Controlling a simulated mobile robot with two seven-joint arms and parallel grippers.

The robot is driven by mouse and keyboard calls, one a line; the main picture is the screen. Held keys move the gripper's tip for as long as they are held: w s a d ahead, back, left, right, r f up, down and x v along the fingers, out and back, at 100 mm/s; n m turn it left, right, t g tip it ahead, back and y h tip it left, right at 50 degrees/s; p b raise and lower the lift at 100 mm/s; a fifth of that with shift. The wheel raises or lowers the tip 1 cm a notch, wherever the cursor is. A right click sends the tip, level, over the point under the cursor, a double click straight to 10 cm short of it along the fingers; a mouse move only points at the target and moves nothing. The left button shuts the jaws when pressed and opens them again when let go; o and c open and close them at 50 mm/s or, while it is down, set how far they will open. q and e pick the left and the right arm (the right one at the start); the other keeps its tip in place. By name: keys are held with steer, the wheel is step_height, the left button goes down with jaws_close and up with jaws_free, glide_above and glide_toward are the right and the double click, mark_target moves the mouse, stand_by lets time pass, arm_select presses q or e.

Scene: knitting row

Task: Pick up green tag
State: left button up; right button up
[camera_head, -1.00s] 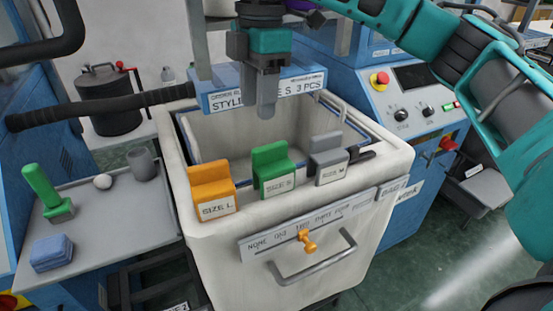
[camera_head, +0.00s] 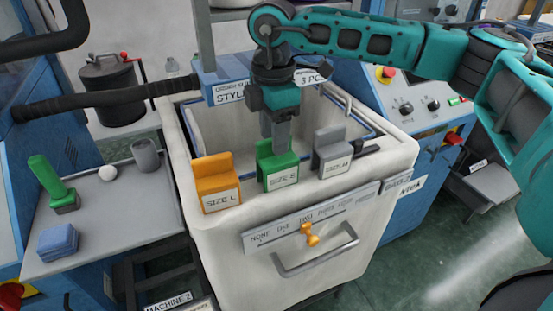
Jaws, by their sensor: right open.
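The green tag (camera_head: 283,177), labelled SIZE S, sits on the front rim of the white bin (camera_head: 215,250), between the orange SIZE L tag (camera_head: 217,183) and the grey SIZE M tag (camera_head: 331,151). My right gripper (camera_head: 281,143) points down right at the green tag's upper part, its fingers overlapping the tag's top in the picture. It is open; whether the fingers straddle or touch the tag I cannot tell. My left gripper is not in view.
A blue order sign (camera_head: 230,92) stands behind my gripper. The bin's front has a slider with an orange knob (camera_head: 310,234) and a handle (camera_head: 318,262). A grey side table (camera_head: 110,210) at left holds a green-handled tool, a blue block and a cup.

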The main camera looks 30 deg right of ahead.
steer(key=shift+f, duration=0.8)
steer(key=shift+c, duration=0.3)
jaws_close()
